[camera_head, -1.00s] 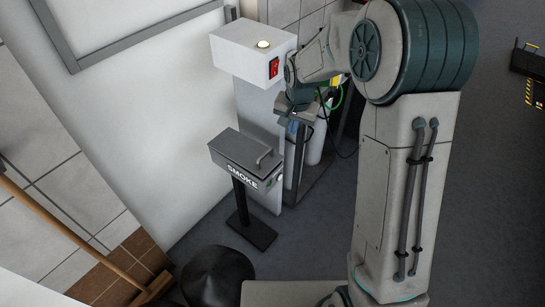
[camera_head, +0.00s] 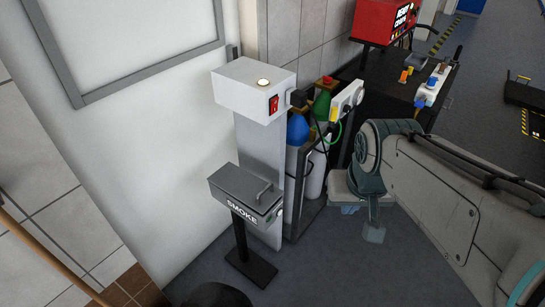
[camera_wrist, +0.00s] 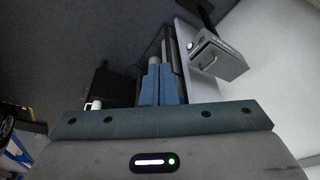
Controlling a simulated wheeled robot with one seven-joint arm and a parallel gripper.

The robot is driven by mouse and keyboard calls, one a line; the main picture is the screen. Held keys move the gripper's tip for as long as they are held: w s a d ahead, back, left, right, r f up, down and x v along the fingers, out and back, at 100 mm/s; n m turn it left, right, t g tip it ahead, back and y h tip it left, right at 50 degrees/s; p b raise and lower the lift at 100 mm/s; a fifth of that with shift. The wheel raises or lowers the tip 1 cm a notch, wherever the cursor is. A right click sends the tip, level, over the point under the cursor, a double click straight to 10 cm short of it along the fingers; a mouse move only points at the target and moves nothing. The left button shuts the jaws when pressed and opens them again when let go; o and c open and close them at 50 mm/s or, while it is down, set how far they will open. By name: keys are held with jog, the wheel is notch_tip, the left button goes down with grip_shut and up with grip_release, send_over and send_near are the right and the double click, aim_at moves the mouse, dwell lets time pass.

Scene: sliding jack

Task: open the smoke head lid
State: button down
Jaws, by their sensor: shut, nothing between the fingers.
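The smoke head (camera_head: 245,207) is a grey box marked SMOKE on a black post and foot. Its grey lid (camera_head: 240,183) lies shut on top, with a bar handle (camera_head: 264,192) near the right end. The smoke head also shows in the wrist view (camera_wrist: 222,57) at the upper right, with its handle side visible. My gripper (camera_head: 350,209) is to the right of the smoke head in the head view, apart from it. In the wrist view its blue fingers (camera_wrist: 162,90) are together and empty.
A white box with a red switch (camera_head: 254,90) sits on a grey column behind the smoke head. Gas bottles (camera_head: 298,130) stand in a rack just right of it. A dark bench (camera_head: 400,80) is further back. A white wall is at left.

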jog(key=s, duration=0.2)
jog(key=m+t+y+b, duration=0.4)
jog(key=m+y+b, duration=0.6)
jog(key=m+b, duration=1.5)
send_near(266, 190)
jog(key=x, duration=0.3)
jog(key=b+x, duration=0.1)
jog(key=x, duration=0.3)
jog(key=shift+d+f, duration=0.2)
jog(key=shift+f, duration=0.15)
jog(key=shift+a+r, duration=0.25)
jog(key=shift+r, duration=0.05)
jog(key=shift+a+r+p, duration=0.1)
jog(key=shift+r+p, duration=0.25)
jog(key=shift+p, duration=0.6)
